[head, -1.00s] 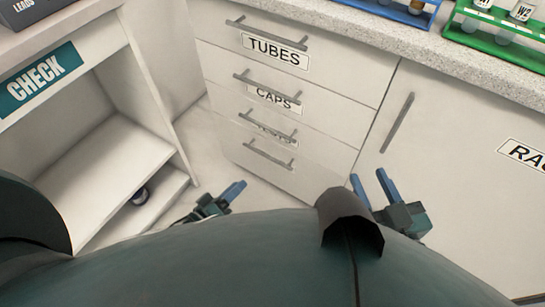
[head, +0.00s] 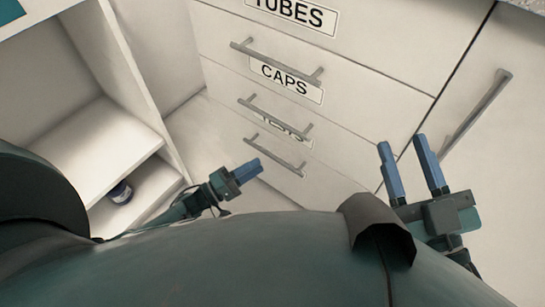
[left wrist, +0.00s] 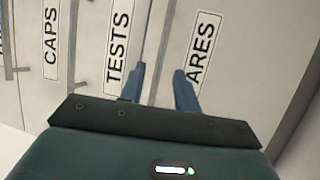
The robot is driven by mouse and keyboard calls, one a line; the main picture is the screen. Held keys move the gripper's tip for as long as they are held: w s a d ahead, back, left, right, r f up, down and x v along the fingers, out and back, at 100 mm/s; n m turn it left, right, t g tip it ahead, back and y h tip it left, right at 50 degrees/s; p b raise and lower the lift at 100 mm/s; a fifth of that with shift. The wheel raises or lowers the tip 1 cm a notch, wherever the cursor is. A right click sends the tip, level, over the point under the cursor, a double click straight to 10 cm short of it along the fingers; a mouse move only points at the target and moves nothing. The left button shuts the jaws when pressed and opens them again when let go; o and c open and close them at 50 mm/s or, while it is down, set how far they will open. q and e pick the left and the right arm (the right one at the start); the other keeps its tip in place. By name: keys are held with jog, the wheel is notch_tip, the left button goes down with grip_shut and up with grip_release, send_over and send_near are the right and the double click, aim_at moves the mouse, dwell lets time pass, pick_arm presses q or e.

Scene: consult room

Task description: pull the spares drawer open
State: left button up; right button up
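The spares drawer is the lowest front in the drawer stack. Its grey bar handle (head: 273,157) is in the head view. In the left wrist view its label (left wrist: 202,48) shows only "ARES", the rest hidden by a finger. My left gripper (head: 248,171) is just below and left of that handle in the head view. In the left wrist view my left gripper (left wrist: 159,84) has its blue fingers apart, with the handle bar (left wrist: 161,50) appearing between them; contact is not visible. The drawer looks shut. My right gripper (head: 408,155) is open and empty, right of the drawers.
Above are the tests handle (head: 273,116), caps handle (head: 275,62) and tubes label (head: 293,14). A cupboard door handle (head: 477,110) is at right. An open shelf unit (head: 100,150) with a small jar (head: 121,193) stands left. Floor shows between shelf and drawers.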

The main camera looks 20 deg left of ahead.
aim_at(272, 156)
pick_arm(q)
jog(key=shift+b+x, duration=0.55)
jog(key=shift+x, duration=2.7)
pick_arm(e)
jog(key=shift+w+d+r+n+t+y, duration=0.15)
jog(key=shift+r+n+t+y, duration=0.1)
jog(key=shift+r+n+y, duration=0.15)
jog(key=shift+w+a+r+n+t+y, duration=0.1)
jog(key=shift+w+r+n+t+y, duration=0.15)
jog(key=shift+r, duration=0.25)
jog(key=shift+s, duration=0.1)
pick_arm(q)
grip_shut()
pick_arm(e)
jog(key=shift+f, duration=0.1)
